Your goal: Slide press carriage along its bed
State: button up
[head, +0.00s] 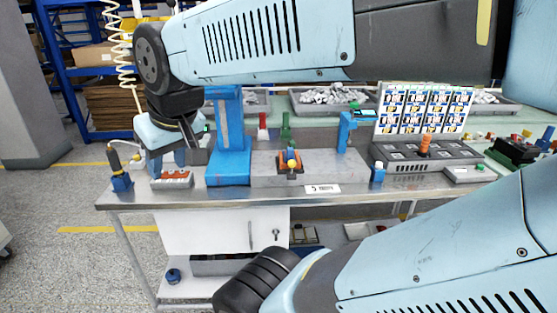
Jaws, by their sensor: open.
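The press bed (335,170) is a flat grey plate in the middle of the workbench. A small carriage (290,161), black and orange with yellow and blue parts on top, sits on it near the middle. A blue press column (228,165) stands at the bed's left end. A smaller blue bracket (345,130) stands at the bed's back right. My gripper (183,163) is open, left of the press column and apart from the carriage. Its fingers are small and partly hidden by my wrist, and I see nothing held between them.
A white block with red parts (172,181) lies below my gripper. A handled tool in a blue holder (121,180) stands at the bench's left end. A grey tray with an orange peg (424,146) and a picture board (424,110) are at right. My arm crosses the upper view.

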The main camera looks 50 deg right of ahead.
aim_at(291, 173)
jog(key=z, duration=0.1)
jog(key=k, duration=1.05)
jog(key=z, duration=0.95)
jog(key=i, duration=1)
